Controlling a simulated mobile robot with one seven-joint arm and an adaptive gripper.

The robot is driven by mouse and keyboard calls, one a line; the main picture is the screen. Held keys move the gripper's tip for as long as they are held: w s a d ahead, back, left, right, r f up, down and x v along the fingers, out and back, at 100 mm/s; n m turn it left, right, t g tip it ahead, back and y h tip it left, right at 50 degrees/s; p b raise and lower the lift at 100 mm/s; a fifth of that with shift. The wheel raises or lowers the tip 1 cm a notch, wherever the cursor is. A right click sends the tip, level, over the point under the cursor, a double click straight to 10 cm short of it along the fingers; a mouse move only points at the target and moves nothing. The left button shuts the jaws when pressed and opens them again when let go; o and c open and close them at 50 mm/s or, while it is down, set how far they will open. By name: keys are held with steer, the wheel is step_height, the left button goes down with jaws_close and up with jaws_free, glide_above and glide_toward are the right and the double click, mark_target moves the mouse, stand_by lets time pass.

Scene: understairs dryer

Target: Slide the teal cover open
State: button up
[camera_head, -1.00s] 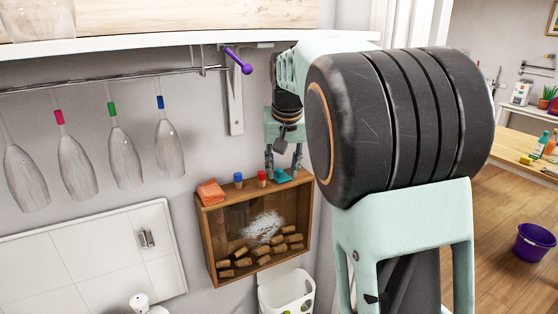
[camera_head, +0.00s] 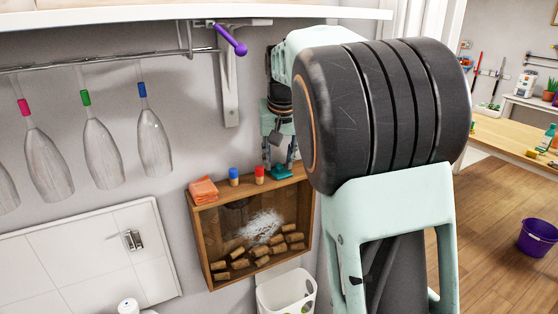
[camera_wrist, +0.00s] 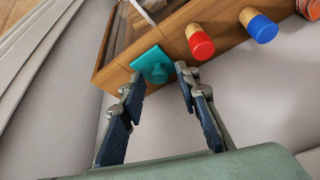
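The teal cover (camera_wrist: 148,58) is a small square plate with a round knob, lying on the top board of the wooden wall box (camera_wrist: 115,70), near its end. In the head view the cover (camera_head: 284,173) shows at the box's top right, partly hidden by my gripper. My gripper (camera_wrist: 153,82) is open, its two dark fingers apart with nothing between them. The fingertips are close to the near edge of the cover, one on each side of the knob. I cannot tell whether they touch it. In the head view my gripper (camera_head: 280,160) points down just above the cover.
Red (camera_wrist: 201,44) and blue (camera_wrist: 262,27) capped corks stand on the same board, with an orange stack (camera_head: 203,190) beyond. The box (camera_head: 202,243) holds several corks behind its clear front. Glasses hang at left under a shelf (camera_head: 120,22). A white bin (camera_head: 287,294) is below.

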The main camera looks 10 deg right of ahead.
mark_target(296, 167)
jaws_close()
steer(key=shift+d, duration=0.1)
steer(key=d, duration=0.1)
steer(key=w+d+p, duration=0.1)
steer(key=d, duration=0.1)
steer(key=w+d, duration=0.1)
steer(key=d, duration=0.1)
steer(key=shift+d+p, duration=0.2)
steer(key=shift+p, duration=0.15)
steer(key=shift+o, duration=1.2)
jaws_free()
steer(key=shift+s, duration=0.1)
